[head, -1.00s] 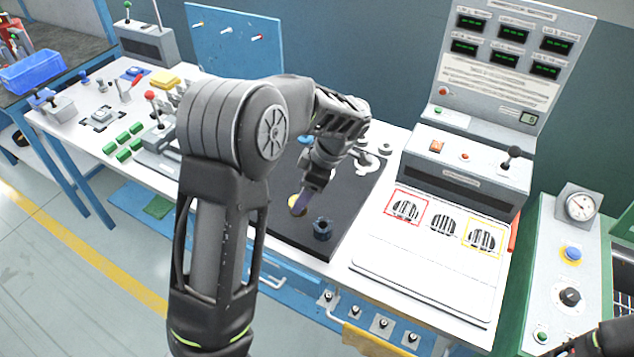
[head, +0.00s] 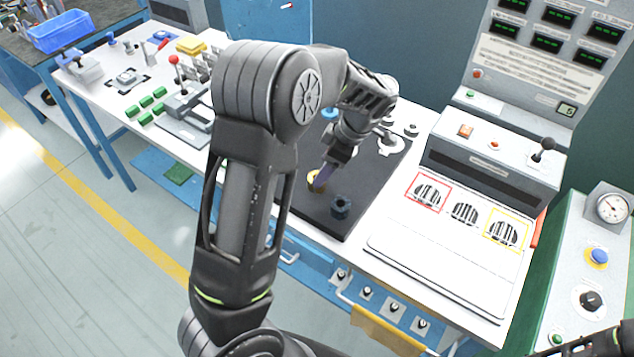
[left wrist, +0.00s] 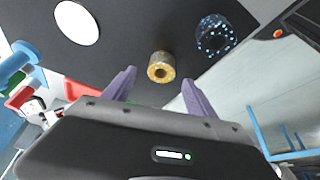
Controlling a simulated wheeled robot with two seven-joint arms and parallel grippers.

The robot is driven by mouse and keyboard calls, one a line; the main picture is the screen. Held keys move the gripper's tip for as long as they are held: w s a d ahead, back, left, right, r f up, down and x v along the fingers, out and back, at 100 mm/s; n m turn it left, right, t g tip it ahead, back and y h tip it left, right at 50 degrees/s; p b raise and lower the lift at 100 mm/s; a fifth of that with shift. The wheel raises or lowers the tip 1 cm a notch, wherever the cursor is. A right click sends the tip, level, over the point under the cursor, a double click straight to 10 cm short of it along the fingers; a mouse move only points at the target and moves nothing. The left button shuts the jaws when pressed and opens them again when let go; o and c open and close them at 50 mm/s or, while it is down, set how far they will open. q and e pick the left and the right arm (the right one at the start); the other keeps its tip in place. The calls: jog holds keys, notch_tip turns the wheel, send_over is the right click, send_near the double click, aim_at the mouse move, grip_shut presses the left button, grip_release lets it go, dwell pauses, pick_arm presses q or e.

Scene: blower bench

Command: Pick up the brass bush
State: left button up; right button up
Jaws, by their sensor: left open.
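The brass bush (left wrist: 161,67) is a short yellow ring with a central hole, on the black mat (left wrist: 120,45). In the left wrist view it lies ahead of and between the two purple fingers of my left gripper (left wrist: 157,88), which is open and empty. In the head view the bush (head: 314,183) shows partly behind a finger of my left gripper (head: 322,178), close beside it. I cannot tell whether they touch. A dark bush-like part (head: 341,207) stands on the mat to the right; it also shows in the left wrist view (left wrist: 213,36). My right gripper is not clearly visible.
A white panel with three vent slots (head: 464,213) lies right of the mat, below a console with a lever (head: 543,149). Green blocks (head: 146,107) and a red-knobbed lever (head: 174,60) stand to the left. Several small parts sit at the mat's far edge.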

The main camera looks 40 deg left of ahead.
pick_arm(q)
jog(key=b+x, duration=0.2)
jog(key=x, duration=0.3)
jog(key=shift+s+f, duration=0.1)
jog(key=shift+s, duration=0.05)
dwell(0.5)
grip_shut()
dwell(0.6)
